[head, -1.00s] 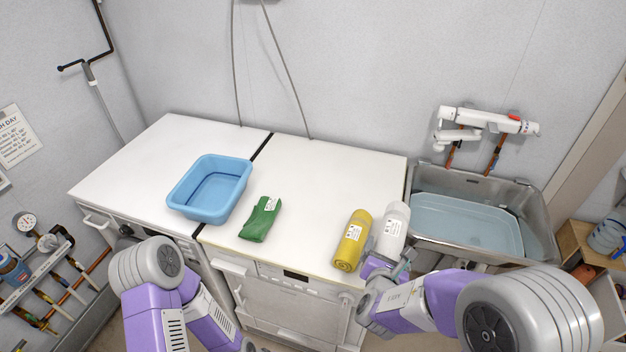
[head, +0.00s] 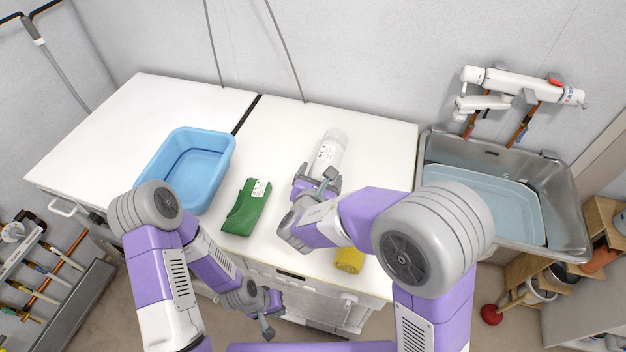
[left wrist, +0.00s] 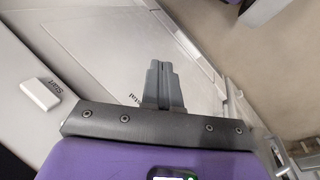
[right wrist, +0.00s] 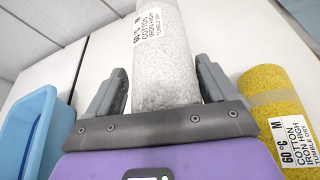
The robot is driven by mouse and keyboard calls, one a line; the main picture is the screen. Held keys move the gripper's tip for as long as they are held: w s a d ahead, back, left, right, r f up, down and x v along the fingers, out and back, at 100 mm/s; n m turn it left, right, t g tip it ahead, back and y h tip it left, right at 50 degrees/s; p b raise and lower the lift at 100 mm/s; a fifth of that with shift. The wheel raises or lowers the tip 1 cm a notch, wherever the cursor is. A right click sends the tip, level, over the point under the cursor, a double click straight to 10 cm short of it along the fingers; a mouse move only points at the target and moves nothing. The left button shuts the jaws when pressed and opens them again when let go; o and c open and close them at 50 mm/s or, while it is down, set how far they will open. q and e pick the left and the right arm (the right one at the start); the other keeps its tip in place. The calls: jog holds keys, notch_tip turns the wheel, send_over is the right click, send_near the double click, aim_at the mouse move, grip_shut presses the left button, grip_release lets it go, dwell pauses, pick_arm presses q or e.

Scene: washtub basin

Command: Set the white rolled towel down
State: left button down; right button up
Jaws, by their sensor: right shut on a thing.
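The white rolled towel (head: 327,152) is over the right-hand white top, with its label facing up, in the head view. My right gripper (head: 318,182) is shut around its near end. In the right wrist view the towel (right wrist: 165,55) stands between the two fingers (right wrist: 162,78). I cannot tell whether it touches the top. My left gripper (head: 267,314) hangs low in front of the machines, empty, its fingers together in the left wrist view (left wrist: 163,75).
A green folded towel (head: 243,210) and a blue basin (head: 222,157) lie left of the white towel. A yellow rolled towel (head: 349,261) is at the front edge, partly behind my right arm. A metal sink (head: 572,215) is at the right. The white top (head: 385,145) is clear around the towel's far end.

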notch_tip(320, 180, down, 9)
jog(key=shift+w+f+b, duration=0.15)
jog(key=shift+f+b, duration=0.05)
jog(key=shift+b, duration=0.95)
jog(key=shift+f, duration=0.1)
jog(key=o, duration=0.8)
jog(key=shift+c, duration=0.2)
jog(key=shift+o, duration=0.9)
